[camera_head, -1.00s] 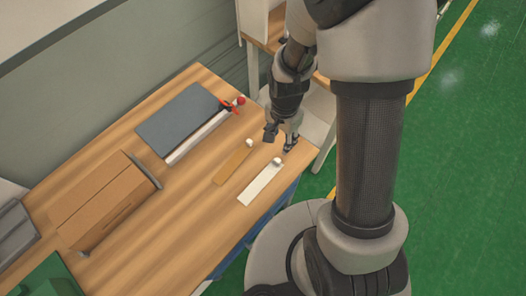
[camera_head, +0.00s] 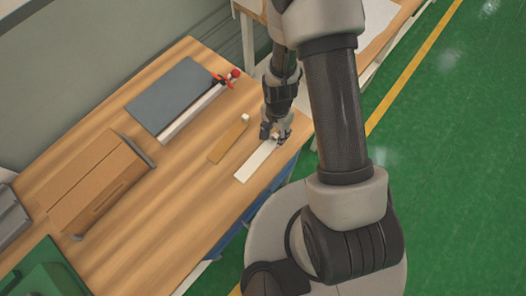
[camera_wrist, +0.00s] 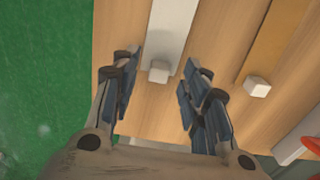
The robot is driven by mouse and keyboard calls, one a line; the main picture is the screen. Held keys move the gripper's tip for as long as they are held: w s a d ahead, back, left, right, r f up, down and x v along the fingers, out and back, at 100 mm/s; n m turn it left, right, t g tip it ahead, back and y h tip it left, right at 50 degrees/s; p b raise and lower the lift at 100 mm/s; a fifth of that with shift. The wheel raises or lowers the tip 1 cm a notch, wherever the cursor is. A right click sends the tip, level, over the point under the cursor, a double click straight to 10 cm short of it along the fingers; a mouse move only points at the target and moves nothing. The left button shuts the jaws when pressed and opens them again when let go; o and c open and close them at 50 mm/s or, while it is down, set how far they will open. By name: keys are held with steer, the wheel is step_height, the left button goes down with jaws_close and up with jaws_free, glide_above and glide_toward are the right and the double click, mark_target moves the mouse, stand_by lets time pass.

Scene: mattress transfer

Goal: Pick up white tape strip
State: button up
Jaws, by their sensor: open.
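The white tape strip (camera_head: 256,162) lies flat on the wooden table near its right edge. A small white block sits at its far end. In the wrist view the strip (camera_wrist: 168,28) runs up and away, and its white end block (camera_wrist: 159,71) lies between my fingers. My gripper (camera_wrist: 157,88) is open, with one finger on each side of the block, and holds nothing. In the head view my gripper (camera_head: 274,136) is over the far end of the strip and hides part of it.
A tan strip (camera_head: 228,142) with its own white block lies to the left. A grey board (camera_head: 178,92), a red-tipped tool (camera_head: 232,76), a cardboard box (camera_head: 98,182) and a green case (camera_head: 45,270) share the wooden table (camera_head: 185,225). Green floor lies to the right.

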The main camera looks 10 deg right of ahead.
steer(key=shift+f, duration=0.8)
steer(key=shift+c, duration=0.2)
steer(key=c, duration=0.8)
